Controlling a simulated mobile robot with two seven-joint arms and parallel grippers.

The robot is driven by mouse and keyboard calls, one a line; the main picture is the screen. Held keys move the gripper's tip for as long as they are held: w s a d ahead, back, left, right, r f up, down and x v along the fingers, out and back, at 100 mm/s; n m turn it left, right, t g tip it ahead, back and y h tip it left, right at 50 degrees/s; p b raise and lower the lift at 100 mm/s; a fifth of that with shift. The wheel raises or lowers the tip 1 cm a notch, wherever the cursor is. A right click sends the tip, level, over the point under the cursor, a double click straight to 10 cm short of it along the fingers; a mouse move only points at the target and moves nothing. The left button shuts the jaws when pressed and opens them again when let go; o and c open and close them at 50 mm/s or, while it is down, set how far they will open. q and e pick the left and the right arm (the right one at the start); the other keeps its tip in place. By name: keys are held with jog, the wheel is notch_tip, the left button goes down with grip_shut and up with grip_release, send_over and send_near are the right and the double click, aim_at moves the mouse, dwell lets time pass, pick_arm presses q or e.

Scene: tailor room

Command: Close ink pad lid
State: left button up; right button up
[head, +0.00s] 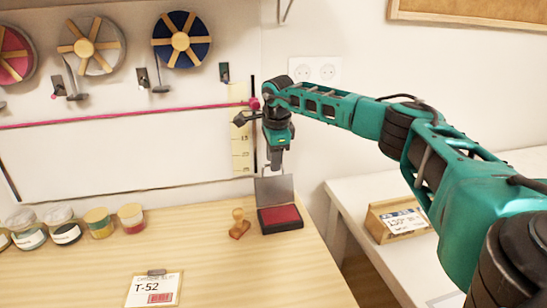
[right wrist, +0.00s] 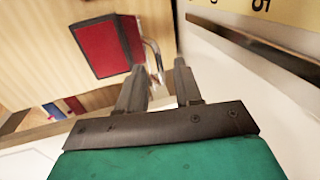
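The ink pad (head: 280,218) lies on the wooden table, a dark case with a red pad. Its grey lid (head: 274,188) stands open, roughly upright at the back edge. My right gripper (head: 275,168) points down just above and behind the lid's top edge. In the right wrist view the two fingers (right wrist: 159,67) are apart, with the red pad (right wrist: 102,47) beyond them to the left. The lid shows there as a thin edge (right wrist: 153,58) near the fingertips; I cannot tell whether they touch it. My left gripper is not in view.
A wooden stamp (head: 239,224) stands just left of the ink pad. Several jars (head: 100,223) line the table's left back. A T-52 card (head: 154,290) lies at the front. The wall is close behind my right gripper. The table in front of the pad is clear.

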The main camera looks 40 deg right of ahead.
grip_shut()
dwell(1.4)
